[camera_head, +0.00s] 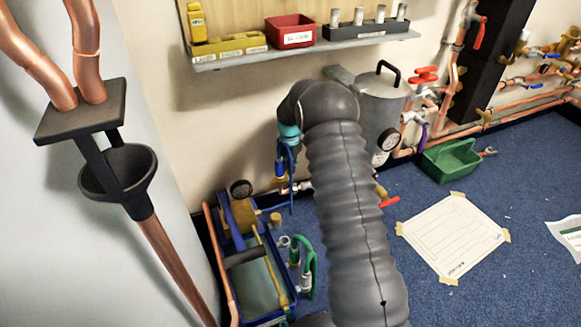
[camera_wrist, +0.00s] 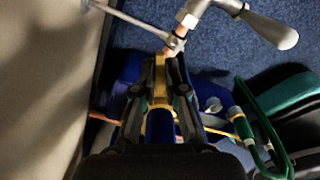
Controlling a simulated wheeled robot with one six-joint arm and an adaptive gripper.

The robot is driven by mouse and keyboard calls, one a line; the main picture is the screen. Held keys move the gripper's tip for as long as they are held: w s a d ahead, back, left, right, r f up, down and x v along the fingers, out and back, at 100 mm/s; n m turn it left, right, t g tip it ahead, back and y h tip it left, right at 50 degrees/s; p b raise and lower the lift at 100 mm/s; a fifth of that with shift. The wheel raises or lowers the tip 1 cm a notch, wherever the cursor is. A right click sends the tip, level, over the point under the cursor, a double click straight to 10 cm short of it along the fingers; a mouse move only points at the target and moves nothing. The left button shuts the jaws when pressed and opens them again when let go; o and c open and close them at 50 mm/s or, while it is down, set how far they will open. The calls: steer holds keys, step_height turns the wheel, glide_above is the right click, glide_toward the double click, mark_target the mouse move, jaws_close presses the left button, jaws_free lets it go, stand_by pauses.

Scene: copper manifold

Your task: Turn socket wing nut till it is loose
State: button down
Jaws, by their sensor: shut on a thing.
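My gripper (camera_head: 283,172) is low by the wall in the head view, beyond my grey arm, at the pipe fittings above the tool tray. In the wrist view my gripper (camera_wrist: 165,62) has its two dark fingers close together, shut on a narrow yellow piece, which I take to be the socket wing nut (camera_wrist: 160,80). Most of it is hidden between the fingers. A pale metal fitting on a short copper pipe (camera_wrist: 172,52) is just beyond the fingertips. The nut's looseness cannot be seen.
A blue tool tray (camera_head: 270,318) with tools stands below the gripper, beside a green hose piece (camera_head: 308,265). A grey tank (camera_head: 368,108), a gauge (camera_head: 388,139) and copper pipes are to the right. A shelf (camera_head: 300,51) runs above. Carpet around the paper sheet (camera_head: 455,237) is mostly clear.

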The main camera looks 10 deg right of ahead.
steer(key=c, duration=1.2)
jaws_free()
steer(key=shift+w+a, duration=0.2)
steer(key=shift+a, duration=0.1)
steer(key=shift+c, duration=0.2)
steer(key=shift+d, duration=0.15)
steer(key=shift+r, duration=0.15)
step_height(320, 180, up, 12)
